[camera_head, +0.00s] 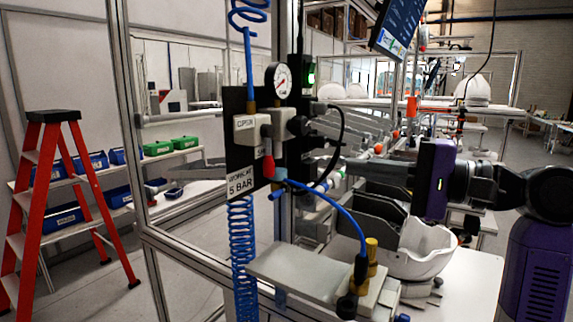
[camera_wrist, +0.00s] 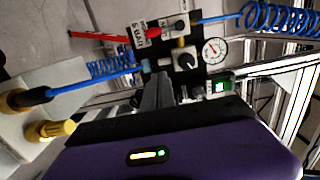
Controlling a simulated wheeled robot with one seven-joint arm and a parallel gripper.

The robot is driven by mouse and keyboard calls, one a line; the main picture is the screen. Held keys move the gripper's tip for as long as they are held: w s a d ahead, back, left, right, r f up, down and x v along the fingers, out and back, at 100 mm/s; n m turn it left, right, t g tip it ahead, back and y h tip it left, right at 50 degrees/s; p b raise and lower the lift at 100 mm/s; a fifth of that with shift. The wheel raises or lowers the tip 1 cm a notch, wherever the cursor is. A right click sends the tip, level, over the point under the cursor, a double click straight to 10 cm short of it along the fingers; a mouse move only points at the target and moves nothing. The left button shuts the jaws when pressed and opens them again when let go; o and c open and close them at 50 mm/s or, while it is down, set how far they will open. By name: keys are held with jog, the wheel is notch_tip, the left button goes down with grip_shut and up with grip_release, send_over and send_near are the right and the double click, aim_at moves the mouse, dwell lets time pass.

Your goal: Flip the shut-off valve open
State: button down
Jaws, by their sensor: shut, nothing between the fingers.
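The shut-off valve's red handle (camera_head: 268,165) hangs downward on the black panel (camera_head: 236,150), below the "OPEN" label and just above the "WORK AT 5 BAR" label. The handle also shows in the wrist view (camera_wrist: 153,32), which is turned sideways, pointing toward the "5 BAR" label. My gripper (camera_wrist: 155,88) is shut and empty, its fingers pointing toward the panel fittings. In the head view its purple body is right of the panel, and fittings and tubes clutter the fingertip area. The fingers look apart from the handle, but the exact gap is hard to tell.
A round pressure gauge (camera_head: 278,80) sits on top of the panel. A blue hose (camera_head: 335,208) and coiled blue tubes run around it. A grey block with brass fittings (camera_head: 372,250) and a white helmet shell (camera_head: 425,250) stand below my gripper. A metal frame post stands left of the panel.

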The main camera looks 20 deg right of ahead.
aim_at(268, 155)
jog(key=p+x, duration=0.2)
jog(key=x, duration=0.8)
jog(key=shift+r, duration=0.1)
jog(key=a, duration=0.1)
jog(key=s+a+p, duration=0.1)
jog(key=a, duration=0.1)
jog(key=shift+s+a, duration=0.3)
